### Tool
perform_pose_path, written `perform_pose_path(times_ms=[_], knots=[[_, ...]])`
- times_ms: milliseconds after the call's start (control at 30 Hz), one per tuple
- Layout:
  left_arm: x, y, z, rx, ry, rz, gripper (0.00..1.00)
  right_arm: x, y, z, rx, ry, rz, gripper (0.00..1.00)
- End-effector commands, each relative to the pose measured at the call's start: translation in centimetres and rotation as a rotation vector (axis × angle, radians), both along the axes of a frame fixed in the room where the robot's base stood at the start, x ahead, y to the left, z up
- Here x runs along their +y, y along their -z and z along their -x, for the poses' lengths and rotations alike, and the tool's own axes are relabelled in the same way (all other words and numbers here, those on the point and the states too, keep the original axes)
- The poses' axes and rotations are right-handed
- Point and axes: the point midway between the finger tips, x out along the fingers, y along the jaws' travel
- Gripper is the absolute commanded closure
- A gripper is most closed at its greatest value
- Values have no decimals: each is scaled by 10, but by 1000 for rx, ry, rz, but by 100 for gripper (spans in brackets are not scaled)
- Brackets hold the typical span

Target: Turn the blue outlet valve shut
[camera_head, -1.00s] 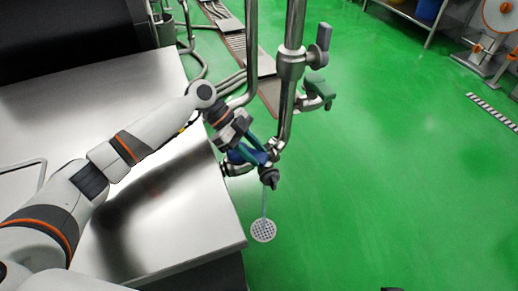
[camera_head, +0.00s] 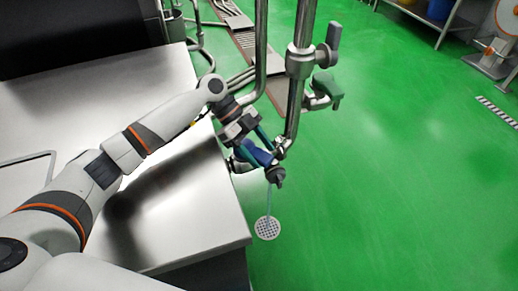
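The blue outlet valve handle (camera_head: 258,156) is at the low end of the steel pipework, just past the table's right edge. My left gripper (camera_head: 256,150) is at the handle, with a teal finger on either side of it. I cannot tell whether the fingers press on the handle or stand a little apart from it. Below the valve is a dark outlet (camera_head: 276,175). A thin pale stream (camera_head: 268,200) runs from it down to a round floor drain (camera_head: 267,228). My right gripper is not in view.
A steel table (camera_head: 190,225) lies under my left arm. An upright steel pipe (camera_head: 298,95) carries a grey-handled valve (camera_head: 333,37) and a green-handled valve (camera_head: 327,88) above the blue one. The green floor (camera_head: 420,190) to the right is clear.

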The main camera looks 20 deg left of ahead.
Motion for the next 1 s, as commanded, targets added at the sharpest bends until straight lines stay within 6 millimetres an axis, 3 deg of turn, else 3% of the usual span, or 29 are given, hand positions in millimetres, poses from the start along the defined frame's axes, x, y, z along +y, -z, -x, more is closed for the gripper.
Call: perform_pose_path(times_ms=[367, 700, 800, 1000], knots=[[7, -9, -2, 0, -1, 1, 44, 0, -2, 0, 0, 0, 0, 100], [54, -58, -15, -1, -3, 1, 44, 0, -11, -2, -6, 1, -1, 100], [66, -70, -18, -1, -1, 1, 44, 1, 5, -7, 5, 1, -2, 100], [80, -83, -22, 0, -1, 1, 44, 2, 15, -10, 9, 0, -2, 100]])
